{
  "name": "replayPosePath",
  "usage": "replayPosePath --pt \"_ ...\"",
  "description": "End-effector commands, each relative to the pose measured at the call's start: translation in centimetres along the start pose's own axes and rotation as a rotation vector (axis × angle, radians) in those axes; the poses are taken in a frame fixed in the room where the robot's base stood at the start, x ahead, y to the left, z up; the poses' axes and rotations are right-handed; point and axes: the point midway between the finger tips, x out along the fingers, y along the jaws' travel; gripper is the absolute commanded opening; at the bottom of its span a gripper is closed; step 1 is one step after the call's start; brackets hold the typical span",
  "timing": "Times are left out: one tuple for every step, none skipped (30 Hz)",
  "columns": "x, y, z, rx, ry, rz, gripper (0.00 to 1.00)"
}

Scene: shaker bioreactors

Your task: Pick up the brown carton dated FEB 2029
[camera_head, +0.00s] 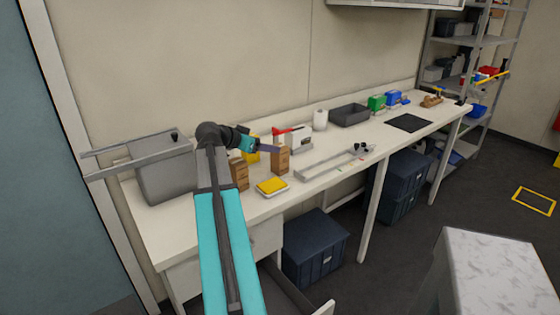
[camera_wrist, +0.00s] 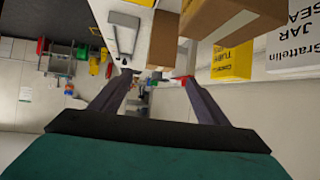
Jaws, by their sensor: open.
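Two brown cartons stand upright on the bench in the head view, one (camera_head: 281,160) by my gripper's tips and one (camera_head: 240,174) further left, below my wrist. No date is readable on either. The wrist view, which looks turned over, shows one brown carton (camera_wrist: 163,40) just past the fingers and part of a larger one (camera_wrist: 222,18) at the top edge. My gripper (camera_head: 272,149) is level with the right carton's upper part. Its two fingers (camera_wrist: 155,78) are apart in the wrist view with nothing between them.
A yellow box (camera_head: 252,155) stands behind the cartons, and a yellow-topped tray (camera_head: 271,186) lies in front. A metal rail fixture (camera_head: 335,163) lies to the right. A white labelled box (camera_wrist: 294,40) shows in the wrist view.

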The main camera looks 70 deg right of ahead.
Motion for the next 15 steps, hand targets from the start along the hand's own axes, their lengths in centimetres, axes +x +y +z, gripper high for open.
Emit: replayPosePath --pt "0.1 0.0 0.0 -0.001 0.000 0.000 0.69" --pt "0.2 -0.1 0.0 -0.001 0.000 0.000 0.69" --pt "0.3 -0.1 0.0 -0.002 0.000 0.000 0.69" --pt "0.5 -0.1 0.0 -0.002 0.000 0.000 0.69" --pt "0.8 -0.1 0.0 -0.002 0.000 0.000 0.69" --pt "1.2 -0.1 0.0 -0.003 0.000 0.001 0.69" --pt "1.5 -0.1 0.0 -0.003 0.000 0.000 0.69" --pt "1.9 -0.2 0.0 -0.004 0.000 0.000 0.69" --pt "2.4 -0.1 0.0 -0.004 0.000 0.000 0.69" --pt "2.8 -0.1 -0.1 -0.003 0.000 0.001 0.69" --pt "3.2 -0.1 -0.1 -0.003 0.000 0.001 0.69" --pt "3.8 -0.2 -0.1 -0.004 0.000 0.000 0.69" --pt "4.3 -0.2 -0.1 -0.004 0.000 0.000 0.69" --pt "4.7 -0.2 -0.1 -0.004 -0.001 0.000 0.69" --pt "5.2 -0.2 -0.1 -0.004 -0.001 0.000 0.69"
